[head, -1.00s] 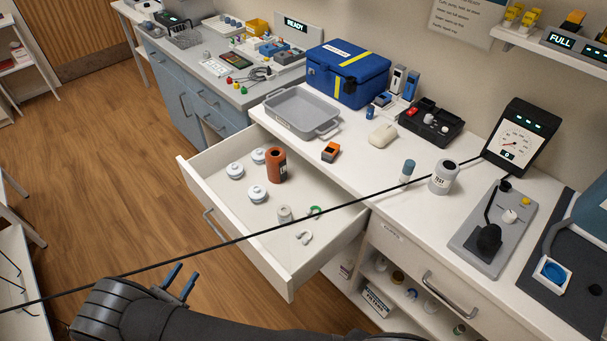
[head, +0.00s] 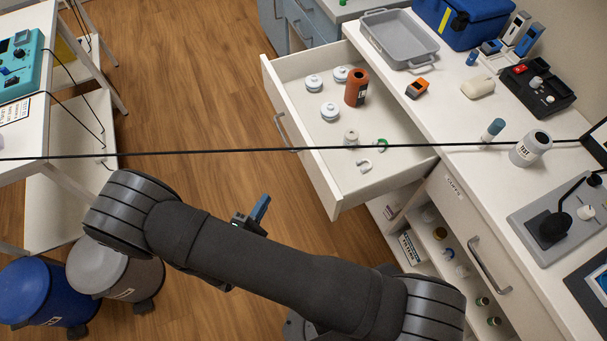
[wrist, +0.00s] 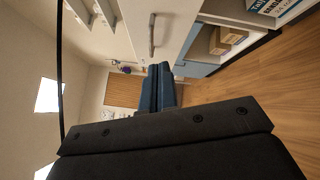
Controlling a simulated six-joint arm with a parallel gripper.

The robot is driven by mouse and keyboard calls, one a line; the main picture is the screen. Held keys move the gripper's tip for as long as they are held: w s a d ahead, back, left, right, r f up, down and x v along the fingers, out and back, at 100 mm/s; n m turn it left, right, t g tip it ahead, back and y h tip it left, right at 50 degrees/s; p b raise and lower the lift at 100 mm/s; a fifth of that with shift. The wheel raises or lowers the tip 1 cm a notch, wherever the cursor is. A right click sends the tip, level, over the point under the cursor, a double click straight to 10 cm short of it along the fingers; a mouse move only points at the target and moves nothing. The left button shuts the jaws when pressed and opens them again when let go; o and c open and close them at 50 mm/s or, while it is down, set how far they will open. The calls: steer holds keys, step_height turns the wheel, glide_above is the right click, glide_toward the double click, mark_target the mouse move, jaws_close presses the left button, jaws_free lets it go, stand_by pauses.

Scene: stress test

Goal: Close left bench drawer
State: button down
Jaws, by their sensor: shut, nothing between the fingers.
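The left bench drawer (head: 322,171) is pulled well out from the white bench in the head view. Its metal handle (head: 287,133) is on its front panel, facing left. The drawer holds white lidded jars (head: 330,111), an orange-brown bottle (head: 356,87), a small pale jar (head: 351,137) and a white hook-shaped piece (head: 365,166). My gripper (head: 259,208) is in front of and below the drawer front, apart from it, partly hidden by my arm. In the wrist view my blue fingers (wrist: 158,88) are together and empty, with a handle (wrist: 151,36) on a white front beyond them.
A thin black cable (head: 220,152) crosses the head view in front of the drawer. Blue (head: 40,290) and grey (head: 105,270) bins stand at lower left. A white table (head: 25,130) is at left. The wooden floor (head: 190,90) left of the drawer is clear.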

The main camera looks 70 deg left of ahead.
steer(key=w+d+r+m+g, duration=0.1)
steer(key=w+d+r+m, duration=0.1)
steer(key=d+m, duration=0.15)
glide_toward(309, 165)
steer(key=s+a+x, duration=0.1)
steer(key=x, duration=0.4)
steer(key=shift+w+d+r+y, duration=0.1)
steer(key=shift+w+y, duration=0.05)
steer(key=shift+w, duration=0.3)
steer(key=shift+w+d+r+y, duration=0.1)
steer(key=shift+w+d+y, duration=0.05)
steer(key=shift+w, duration=0.25)
steer(key=shift+w, duration=0.1)
steer(key=w, duration=2.6)
steer(key=shift+w, duration=0.35)
